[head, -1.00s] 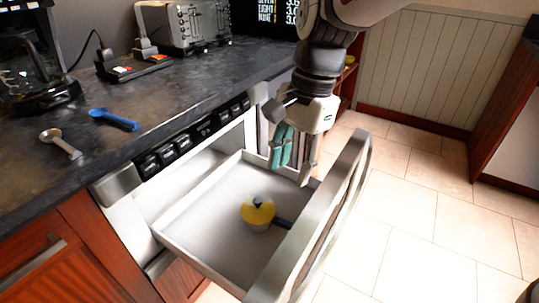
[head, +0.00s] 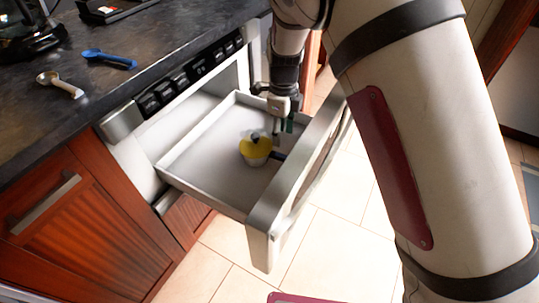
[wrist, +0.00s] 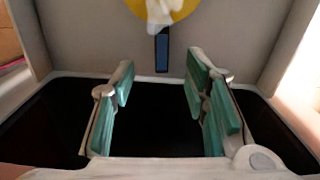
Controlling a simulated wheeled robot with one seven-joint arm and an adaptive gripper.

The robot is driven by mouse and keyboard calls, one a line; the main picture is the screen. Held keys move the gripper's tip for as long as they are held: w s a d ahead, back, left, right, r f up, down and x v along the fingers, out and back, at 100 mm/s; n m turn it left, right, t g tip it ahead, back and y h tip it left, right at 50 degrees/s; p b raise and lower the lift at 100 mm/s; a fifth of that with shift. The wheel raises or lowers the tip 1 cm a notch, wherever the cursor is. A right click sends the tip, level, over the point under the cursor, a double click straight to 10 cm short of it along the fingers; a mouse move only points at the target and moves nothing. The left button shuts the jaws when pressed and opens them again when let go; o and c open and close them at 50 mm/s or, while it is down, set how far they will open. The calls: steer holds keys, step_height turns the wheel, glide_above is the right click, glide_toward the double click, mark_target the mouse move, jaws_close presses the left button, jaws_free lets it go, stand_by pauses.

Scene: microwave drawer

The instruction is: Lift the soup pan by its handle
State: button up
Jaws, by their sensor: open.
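The soup pan (head: 255,150) is small and yellow on top with a pale lower body. It sits on the floor of the open microwave drawer (head: 205,178). Its dark handle (head: 279,155) points right, toward the drawer front. In the wrist view the yellow pan (wrist: 185,9) is cut off at the top edge, and its blue-grey handle (wrist: 162,52) points down between the fingertips. My gripper (head: 282,125) is low over the drawer, by the handle. In the wrist view my gripper (wrist: 160,66) is open with nothing between its green pads.
The drawer's thick front panel (head: 292,185) stands right of the pan. The dark counter (head: 165,60) holds a blue spoon (head: 110,58) and a pale spoon (head: 60,83). Wooden cabinet doors are below. My arm covers much of the right side.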

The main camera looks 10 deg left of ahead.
mark_target(280, 155)
step_height(280, 155, down, 6)
steer(key=shift+r+b, duration=0.1)
steer(key=shift+b, duration=0.55)
steer(key=shift+w+f+b, duration=0.15)
steer(key=shift+f+b, duration=0.9)
steer(key=shift+f, duration=1.6)
steer(key=shift+r, duration=0.1)
jaws_close()
